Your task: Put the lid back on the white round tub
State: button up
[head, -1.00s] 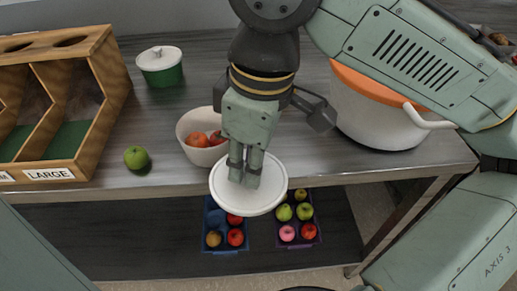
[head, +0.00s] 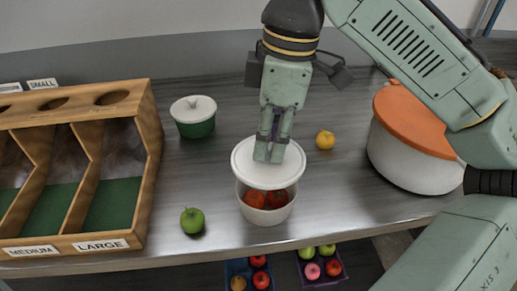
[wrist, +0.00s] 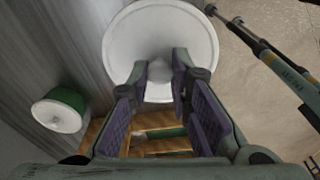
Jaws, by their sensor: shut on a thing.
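The white round tub (head: 266,215) stands on the grey counter with red apples inside. My gripper (head: 270,155) is shut on the white round lid (head: 243,167), apparently by its knob. The lid is over the back part of the tub's opening, and apples show below its front edge. I cannot tell whether the lid touches the rim. In the wrist view the lid (wrist: 190,35) fills the top middle, beyond my fingers (wrist: 160,88). The tub is not seen there.
A green pot with a white lid (head: 194,117) stands behind left. A green apple (head: 192,220) is front left, a yellow fruit (head: 325,140) behind right. A wooden sorting rack (head: 150,150) is at left, a large orange-lidded pot (head: 410,165) at right. Fruit trays (head: 248,270) sit below.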

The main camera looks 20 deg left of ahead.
aim_at(268, 157)
jog(key=shift+w+a+r, duration=0.15)
jog(key=shift+w+a, duration=0.1)
notch_tip(268, 157, down, 5)
jog(key=b, duration=0.5)
jog(key=shift+r+b, duration=0.15)
jog(key=shift+b, duration=0.25)
jog(key=shift+f, duration=0.85)
jog(key=shift+p, duration=0.75)
dwell(0.3)
jog(key=shift+f+p, duration=0.15)
jog(key=shift+p, duration=0.65)
dwell(1.3)
jog(key=o, duration=0.8)
jog(key=shift+o, duration=0.2)
